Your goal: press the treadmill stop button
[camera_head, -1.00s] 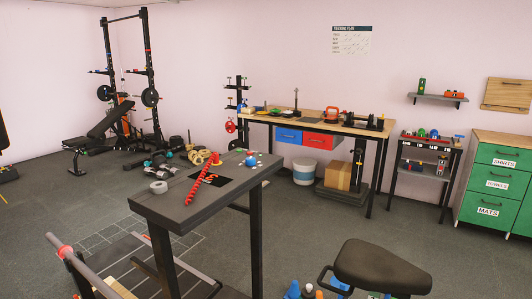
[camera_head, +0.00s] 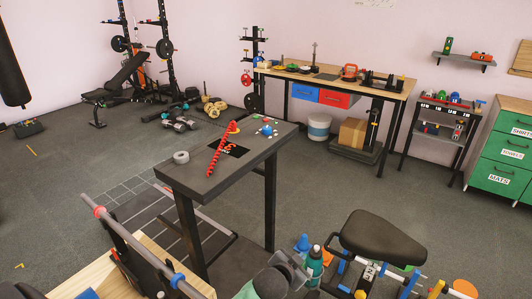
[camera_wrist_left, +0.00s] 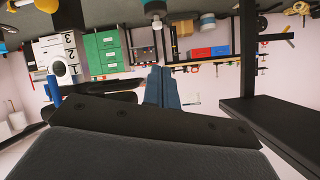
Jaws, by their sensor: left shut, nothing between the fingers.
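A dark table-like console (camera_head: 207,182) stands on posts beside a low dark deck with pale strips (camera_head: 190,238); these look like the treadmill. On its top lie a red twisted strip (camera_head: 217,153), a grey ring (camera_head: 181,157) and small coloured parts with a blue ball (camera_head: 266,130). I cannot tell which part is the stop button. In the left wrist view, which is upside down, the blue-grey fingers of my left gripper (camera_wrist_left: 164,72) are together and empty, touching nothing. I cannot make this gripper out surely in the head view. My right gripper is not in view.
A black padded seat (camera_head: 384,240) stands at lower right with bottles (camera_head: 315,262) beside it. A bar with red and blue collars (camera_head: 135,238) is at lower left. A wooden workbench (camera_head: 390,85) and green drawers (camera_head: 490,180) stand behind.

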